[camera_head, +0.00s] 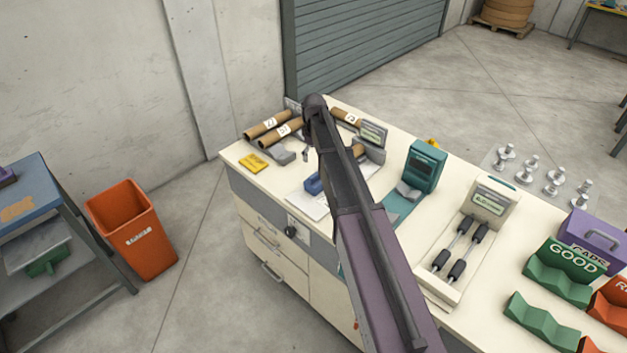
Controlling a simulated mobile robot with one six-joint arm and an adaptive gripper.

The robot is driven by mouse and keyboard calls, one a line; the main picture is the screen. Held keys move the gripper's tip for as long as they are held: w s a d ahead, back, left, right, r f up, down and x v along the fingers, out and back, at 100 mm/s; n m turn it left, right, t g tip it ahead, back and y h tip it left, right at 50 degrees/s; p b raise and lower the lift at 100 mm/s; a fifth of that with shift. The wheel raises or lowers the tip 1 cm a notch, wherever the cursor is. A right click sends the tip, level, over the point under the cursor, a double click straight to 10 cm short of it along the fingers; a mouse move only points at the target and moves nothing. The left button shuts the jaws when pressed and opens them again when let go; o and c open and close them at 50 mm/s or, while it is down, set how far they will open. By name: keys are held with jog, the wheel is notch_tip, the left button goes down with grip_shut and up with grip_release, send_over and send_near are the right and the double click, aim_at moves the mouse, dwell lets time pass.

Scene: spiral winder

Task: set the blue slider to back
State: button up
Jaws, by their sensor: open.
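The blue slider (313,184) is a small blue block on a white plate (307,203) near the front left edge of the workbench. My arm crosses in front of it, and its right side and part of its track are hidden. My gripper (306,153) is mostly hidden behind my arm. Only a small dark piece of it shows at the arm's left edge, above and behind the blue slider in the picture. It appears apart from the slider, and I see nothing held.
Cardboard tubes (268,125) and a yellow block (253,163) lie at the bench's far left. A teal device (425,166) and a cream device with black rollers (490,204) stand to the right. Green cradles (558,272) are at the lower right. An orange bin (131,229) stands on the floor.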

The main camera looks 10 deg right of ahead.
aim_at(314, 174)
jog(key=shift+f+b, duration=4.75)
jog(key=shift+f, duration=0.25)
jog(key=c, duration=1.3)
jog(key=shift+o, duration=0.2)
jog(key=shift+s+a, duration=0.85)
jog(key=shift+a, duration=0.25)
jog(key=shift+s+a, duration=0.8)
jog(key=shift+a, duration=0.3)
jog(key=o, duration=1.3)
jog(key=shift+a, duration=0.1)
jog(key=shift+c, duration=0.2)
jog(key=shift+w, duration=0.1)
